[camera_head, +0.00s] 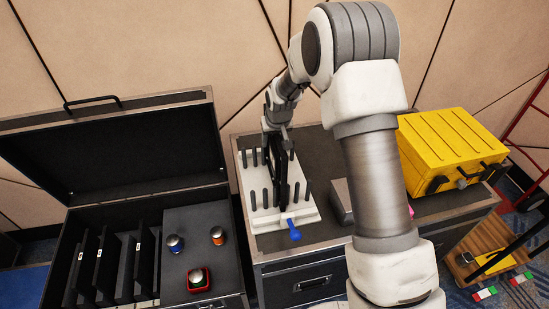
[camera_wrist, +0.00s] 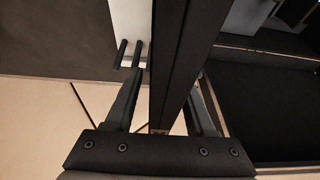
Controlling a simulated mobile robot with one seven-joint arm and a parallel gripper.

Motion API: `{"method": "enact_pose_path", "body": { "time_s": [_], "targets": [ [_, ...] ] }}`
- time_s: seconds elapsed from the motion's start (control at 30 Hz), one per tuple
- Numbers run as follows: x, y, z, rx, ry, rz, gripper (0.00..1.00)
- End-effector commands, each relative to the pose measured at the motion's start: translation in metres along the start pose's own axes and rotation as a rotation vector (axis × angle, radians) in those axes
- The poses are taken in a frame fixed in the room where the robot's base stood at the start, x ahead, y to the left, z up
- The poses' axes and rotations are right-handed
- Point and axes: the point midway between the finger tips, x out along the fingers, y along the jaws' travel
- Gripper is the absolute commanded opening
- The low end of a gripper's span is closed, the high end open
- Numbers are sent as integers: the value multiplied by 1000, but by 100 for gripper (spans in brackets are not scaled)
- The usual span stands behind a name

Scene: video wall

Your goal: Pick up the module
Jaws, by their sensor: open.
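A dark, slab-like module (camera_head: 283,190) stands upright on a white rack (camera_head: 268,217) with black pegs, on the cabinet top. My gripper (camera_head: 277,143) is above the rack at the module's upper end, and my wrist partly hides it. In the wrist view the module (camera_wrist: 180,60) is a long black bar running between the two fingers of my gripper (camera_wrist: 166,98). The fingers are open on either side of it. I cannot tell whether either one touches it.
An open black case (camera_head: 228,262) at the left holds several upright dark panels (camera_head: 108,265) and small canisters. A blue-handled tool (camera_head: 293,230) lies at the rack's front edge. A yellow case (camera_head: 448,140) stands right on the cabinet (camera_head: 325,243). A grey box (camera_head: 342,197) is partly behind my arm.

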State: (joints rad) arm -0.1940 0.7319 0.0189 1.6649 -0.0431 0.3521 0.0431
Motion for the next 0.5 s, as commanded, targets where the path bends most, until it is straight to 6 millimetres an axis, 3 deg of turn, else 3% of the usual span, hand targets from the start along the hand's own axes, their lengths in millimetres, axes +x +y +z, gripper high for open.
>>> {"method": "enact_pose_path", "body": {
  "time_s": [0.5],
  "targets": [
    [5,0,2,0,0,0,55]
  ]
}}
